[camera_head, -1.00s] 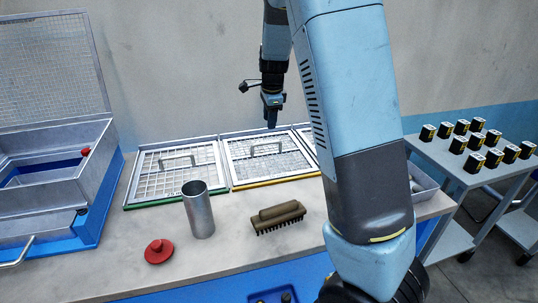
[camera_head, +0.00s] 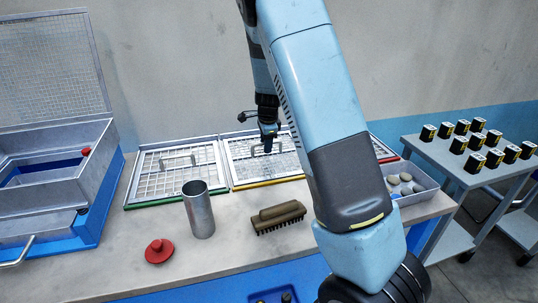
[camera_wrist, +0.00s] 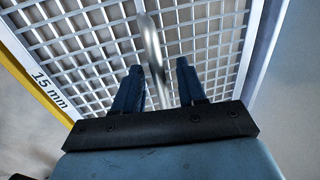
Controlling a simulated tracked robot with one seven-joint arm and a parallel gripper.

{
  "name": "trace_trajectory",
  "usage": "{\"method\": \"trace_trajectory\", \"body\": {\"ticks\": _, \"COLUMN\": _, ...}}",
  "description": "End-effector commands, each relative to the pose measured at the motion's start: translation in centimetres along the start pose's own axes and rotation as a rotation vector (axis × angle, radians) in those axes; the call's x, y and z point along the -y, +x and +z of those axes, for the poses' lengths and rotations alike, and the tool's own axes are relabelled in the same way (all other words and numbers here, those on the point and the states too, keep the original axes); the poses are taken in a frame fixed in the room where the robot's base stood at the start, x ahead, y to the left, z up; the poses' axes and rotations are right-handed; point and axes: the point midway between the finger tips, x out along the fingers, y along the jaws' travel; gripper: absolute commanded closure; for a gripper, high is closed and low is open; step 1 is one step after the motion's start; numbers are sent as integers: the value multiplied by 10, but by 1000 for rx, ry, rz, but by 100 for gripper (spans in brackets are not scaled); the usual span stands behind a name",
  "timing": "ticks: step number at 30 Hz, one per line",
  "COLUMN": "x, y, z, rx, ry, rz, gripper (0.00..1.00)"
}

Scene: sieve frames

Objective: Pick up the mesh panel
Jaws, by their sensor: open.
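Framed mesh panels lie in a row on the bench. The yellow-edged mesh panel (camera_head: 243,172) is in the middle, and its mesh and "15 mm" label show in the wrist view (camera_wrist: 85,45). Its metal handle (camera_wrist: 152,50) runs between my fingers in the wrist view. My gripper (camera_head: 268,148) is over this panel at its handle. It also shows in the wrist view (camera_wrist: 158,85), with its two blue fingers apart, one on each side of the handle. I cannot tell whether either finger touches it. The green-edged panel (camera_head: 150,187) lies to the left.
A red-edged panel (camera_head: 383,155) is mostly behind my arm. A metal cylinder (camera_head: 199,212), a brush (camera_head: 278,217) and a red knob (camera_head: 158,251) stand in front. A tray of stones (camera_head: 425,190) is right. A sieve box (camera_head: 75,190) is left.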

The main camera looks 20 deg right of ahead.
Motion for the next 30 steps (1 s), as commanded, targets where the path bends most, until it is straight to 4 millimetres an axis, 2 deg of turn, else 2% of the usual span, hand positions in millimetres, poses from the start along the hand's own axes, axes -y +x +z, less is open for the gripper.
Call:
{"method": "trace_trajectory", "body": {"ticks": 3, "x": 0, "y": 8, "z": 0, "rx": 0, "ry": 2, "rz": -2, "gripper": 59}}
{"method": "trace_trajectory", "body": {"ticks": 9, "x": 0, "y": 8, "z": 0, "rx": 0, "ry": 1, "rz": -2, "gripper": 60}}
{"method": "trace_trajectory", "body": {"ticks": 21, "x": 0, "y": 7, "z": -1, "rx": 0, "ry": 1, "rz": -2, "gripper": 99}}
{"method": "trace_trajectory", "body": {"ticks": 30, "x": 0, "y": 7, "z": -1, "rx": 0, "ry": 1, "rz": -2, "gripper": 100}}
